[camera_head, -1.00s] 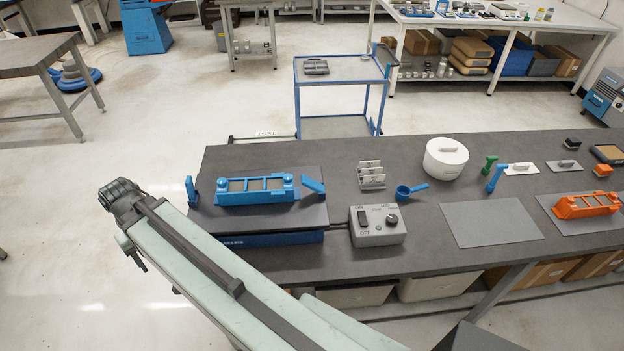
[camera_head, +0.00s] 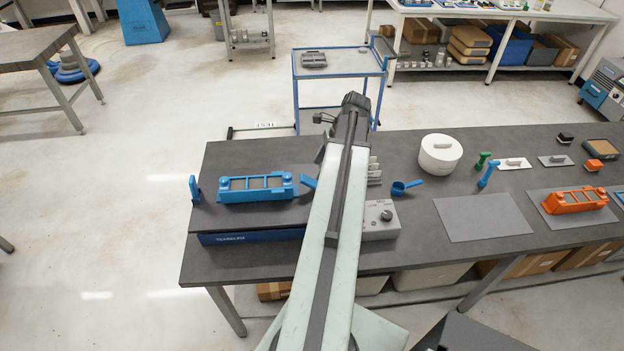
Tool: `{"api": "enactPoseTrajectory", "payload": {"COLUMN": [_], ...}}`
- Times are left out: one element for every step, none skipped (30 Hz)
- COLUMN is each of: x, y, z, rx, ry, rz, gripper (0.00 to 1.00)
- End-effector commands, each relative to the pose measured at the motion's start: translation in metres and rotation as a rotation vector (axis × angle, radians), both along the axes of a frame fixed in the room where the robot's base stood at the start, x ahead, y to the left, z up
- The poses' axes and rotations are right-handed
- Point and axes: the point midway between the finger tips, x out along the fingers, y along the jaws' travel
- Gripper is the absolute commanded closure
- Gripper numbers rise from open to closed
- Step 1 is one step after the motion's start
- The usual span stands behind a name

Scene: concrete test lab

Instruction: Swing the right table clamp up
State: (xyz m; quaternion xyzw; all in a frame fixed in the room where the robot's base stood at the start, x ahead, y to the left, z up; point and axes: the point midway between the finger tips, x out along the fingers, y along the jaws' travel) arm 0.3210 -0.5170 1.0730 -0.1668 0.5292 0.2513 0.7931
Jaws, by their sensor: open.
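The right table clamp (camera_head: 308,181) is a small blue bar at the right edge of the dark-topped vibrating table (camera_head: 245,216). It leans at a slant, just right of a blue three-part mould (camera_head: 255,187). The left clamp (camera_head: 194,189) is blue and stands upright at the table's left edge. My arm rises through the middle of the view, passing just right of the right clamp, and its dark far end lies beyond the bench's back edge. My gripper's fingers cannot be made out; the arm seems to hide them.
A grey control box (camera_head: 380,219) and a rack (camera_head: 374,172) are partly hidden behind my arm. A blue scoop (camera_head: 405,187), a white round pot (camera_head: 440,154) and an orange mould (camera_head: 575,200) stand farther right. A blue trolley (camera_head: 338,62) is behind the bench.

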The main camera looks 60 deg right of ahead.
Motion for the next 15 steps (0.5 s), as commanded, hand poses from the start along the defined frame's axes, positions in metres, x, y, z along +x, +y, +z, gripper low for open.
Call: {"api": "enactPoseTrajectory", "payload": {"x": [0.001,0.001,0.002,0.003,0.004,0.005,0.006,0.008,0.01,0.012,0.014,0.016,0.018,0.019,0.021], "y": [0.001,0.001,0.002,0.002,0.003,0.004,0.005,0.006,0.008,0.009,0.01,0.012,0.013,0.014,0.015], "z": [-0.002,-0.003,-0.006,-0.009,-0.013,-0.018,-0.023,-0.028,-0.035,-0.04,-0.046,-0.053,-0.058,-0.063,-0.068], "rx": [-0.001,0.0,-0.001,-0.001,-0.001,-0.001,-0.001,-0.001,-0.001,-0.001,-0.001,-0.001,-0.001,-0.002,-0.002], "ry": [0.0,0.0,0.001,0.001,0.0,0.0,0.0,0.0,0.001,0.001,0.001,0.0,0.0,0.0,0.0], "rz": [0.002,0.002,0.003,0.003,0.004,0.004,0.004,0.005,0.005,0.006,0.006,0.007,0.007,0.007,0.007], "gripper": [0.42,0.42,0.42,0.42,0.42,0.42,0.42,0.42,0.42,0.42,0.42,0.42,0.42,0.42,0.42]}}
